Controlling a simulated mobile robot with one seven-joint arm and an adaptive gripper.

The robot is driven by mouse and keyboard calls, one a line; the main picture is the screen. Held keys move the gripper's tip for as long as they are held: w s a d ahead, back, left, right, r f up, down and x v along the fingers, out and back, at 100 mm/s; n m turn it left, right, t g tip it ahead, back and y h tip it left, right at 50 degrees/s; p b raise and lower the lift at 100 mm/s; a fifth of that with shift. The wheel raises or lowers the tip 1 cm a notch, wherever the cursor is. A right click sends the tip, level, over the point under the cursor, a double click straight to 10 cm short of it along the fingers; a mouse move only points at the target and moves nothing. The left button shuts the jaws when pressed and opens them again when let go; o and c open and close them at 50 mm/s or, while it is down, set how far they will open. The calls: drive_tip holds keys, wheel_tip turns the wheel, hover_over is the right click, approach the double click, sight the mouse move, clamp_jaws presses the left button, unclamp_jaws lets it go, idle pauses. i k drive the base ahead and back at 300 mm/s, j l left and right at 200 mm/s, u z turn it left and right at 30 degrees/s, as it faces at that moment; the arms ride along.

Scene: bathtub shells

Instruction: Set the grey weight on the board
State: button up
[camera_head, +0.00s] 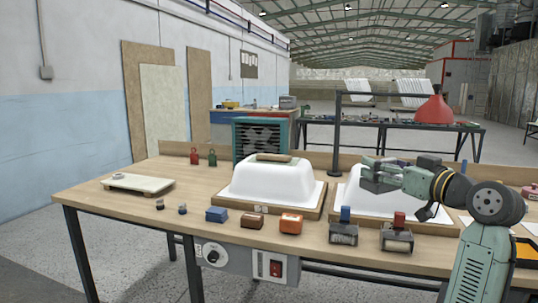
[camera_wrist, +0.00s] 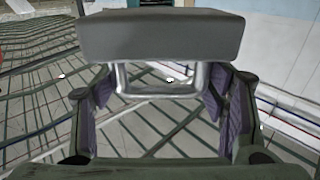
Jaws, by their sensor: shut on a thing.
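My gripper (camera_head: 380,168) is at the right, above the right white tub shell (camera_head: 352,203), and points toward the left. It is shut on the grey weight (camera_head: 377,185), a grey block that seems to hang under the fingers. In the wrist view the weight (camera_wrist: 160,36) fills the top, with a shiny loop between the two purple-padded fingers (camera_wrist: 158,98). The pale board (camera_head: 138,184) lies on the far left of the table, well away from the gripper. A small object (camera_head: 118,176) is on its left part.
The left tub shell (camera_head: 265,183) stands between the board and my gripper, with a brown piece (camera_head: 273,158) on top. Red (camera_head: 194,157) and green (camera_head: 212,157) weights stand behind. Blue (camera_head: 216,214) and orange (camera_head: 291,223) blocks and other small items line the front edge.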

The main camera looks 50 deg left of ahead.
sight(271, 157)
drive_tip(key=i+j, duration=0.1)
drive_tip(key=j, duration=1)
drive_tip(key=i+j, duration=0.15)
drive_tip(key=j, duration=0.35)
